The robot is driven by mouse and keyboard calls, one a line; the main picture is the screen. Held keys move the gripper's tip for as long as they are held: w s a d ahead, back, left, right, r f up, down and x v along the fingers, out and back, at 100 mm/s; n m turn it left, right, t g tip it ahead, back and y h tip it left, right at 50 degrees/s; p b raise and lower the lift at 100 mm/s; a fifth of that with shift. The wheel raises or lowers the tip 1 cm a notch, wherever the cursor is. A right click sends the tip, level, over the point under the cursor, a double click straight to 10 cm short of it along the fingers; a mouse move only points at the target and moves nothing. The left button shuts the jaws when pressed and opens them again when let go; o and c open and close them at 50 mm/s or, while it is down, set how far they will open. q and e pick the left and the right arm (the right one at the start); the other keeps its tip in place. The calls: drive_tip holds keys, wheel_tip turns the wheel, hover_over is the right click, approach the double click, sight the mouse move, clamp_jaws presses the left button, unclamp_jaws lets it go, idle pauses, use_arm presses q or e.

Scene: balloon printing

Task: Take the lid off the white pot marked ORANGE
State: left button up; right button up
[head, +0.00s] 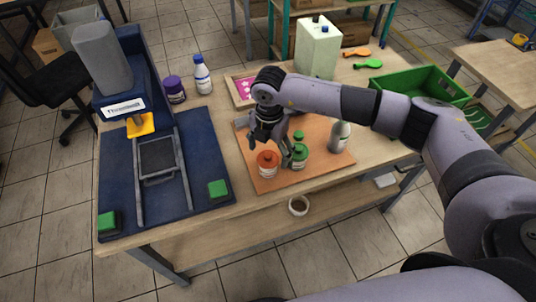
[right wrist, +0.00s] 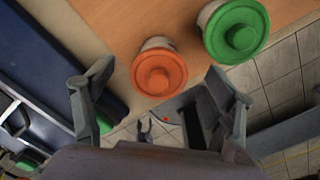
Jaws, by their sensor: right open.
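The white pot with the orange lid (head: 267,158) stands upright on the orange-brown mat (head: 325,164), near its front left. Its lid is on, and the pot's lettering is too small to read. In the right wrist view the orange lid (right wrist: 159,72) shows from above, with its round knob. My right gripper (head: 271,146) is open and empty, just above and behind this pot. In the right wrist view its fingers (right wrist: 158,95) are spread to either side of the lid's near edge, apart from it. My left gripper is not in view.
A green-lidded pot (head: 299,155) stands close at the right, with another green lid (head: 298,135) behind it. A grey bottle (head: 340,136) stands further right. The blue printing machine (head: 215,150) is at the left, and a green crate (head: 425,82) at the back right.

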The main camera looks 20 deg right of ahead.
drive_tip(key=shift+c, duration=0.5)
drive_tip(key=c, duration=0.7)
drive_tip(key=shift+c, duration=0.2)
